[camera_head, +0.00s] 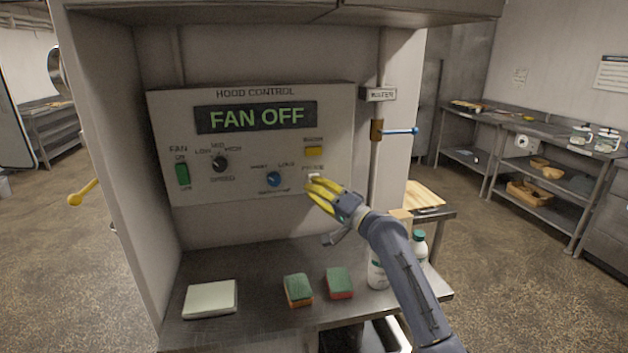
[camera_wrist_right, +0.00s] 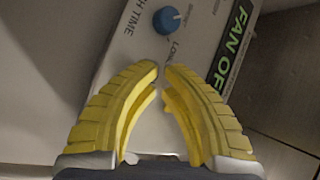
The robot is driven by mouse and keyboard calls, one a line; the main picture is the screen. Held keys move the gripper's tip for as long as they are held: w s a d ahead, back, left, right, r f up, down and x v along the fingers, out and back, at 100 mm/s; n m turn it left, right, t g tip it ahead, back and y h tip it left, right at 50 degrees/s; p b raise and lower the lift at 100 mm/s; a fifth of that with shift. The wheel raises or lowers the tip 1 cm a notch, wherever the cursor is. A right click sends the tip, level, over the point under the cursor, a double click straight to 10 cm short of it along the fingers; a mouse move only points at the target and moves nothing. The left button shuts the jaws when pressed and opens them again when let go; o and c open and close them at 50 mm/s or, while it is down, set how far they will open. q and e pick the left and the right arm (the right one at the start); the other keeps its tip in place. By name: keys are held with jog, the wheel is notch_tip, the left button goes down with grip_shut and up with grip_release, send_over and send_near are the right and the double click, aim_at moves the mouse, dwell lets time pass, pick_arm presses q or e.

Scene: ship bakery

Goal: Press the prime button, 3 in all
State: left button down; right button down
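The hood control panel (camera_head: 240,184) is on the back wall of the alcove, and its display (camera_head: 256,117) reads FAN OFF. The PRIME label is at the panel's lower right, with a small pale prime button (camera_head: 315,176) below it, partly hidden by my right gripper. My right gripper (camera_head: 310,187) has yellow fingers pointing at the panel just below that button; contact cannot be told. In the right wrist view the fingertips (camera_wrist_right: 161,70) nearly meet with nothing between them, and the button is not visible. My left gripper is not in view.
A yellow button (camera_head: 314,151) sits above the PRIME label, and a blue knob (camera_head: 274,179) to the left. A water pipe with a blue-handled valve (camera_head: 400,131) stands right. Two sponges (camera_head: 298,290) (camera_head: 339,283), a pale pad (camera_head: 210,298) and bottles (camera_head: 419,245) are on the counter.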

jog(key=shift+w+a, duration=0.25)
jog(key=shift+w, duration=0.9)
jog(key=shift+w, duration=0.15)
dwell(0.8)
jog(key=shift+w+a, duration=0.1)
jog(key=shift+w, duration=0.15)
jog(key=shift+w+a, duration=0.15)
jog(key=shift+w, duration=0.3)
dwell(0.9)
jog(key=shift+s, duration=0.2)
jog(key=shift+s+d, duration=0.25)
jog(key=shift+s, duration=0.45)
jog(key=shift+s+d, duration=0.2)
jog(key=shift+s, duration=0.6)
jog(key=shift+s+d, duration=0.2)
jog(key=shift+s, duration=0.6)
jog(key=shift+s+d, duration=0.2)
jog(key=shift+s, duration=0.6)
dwell(0.6)
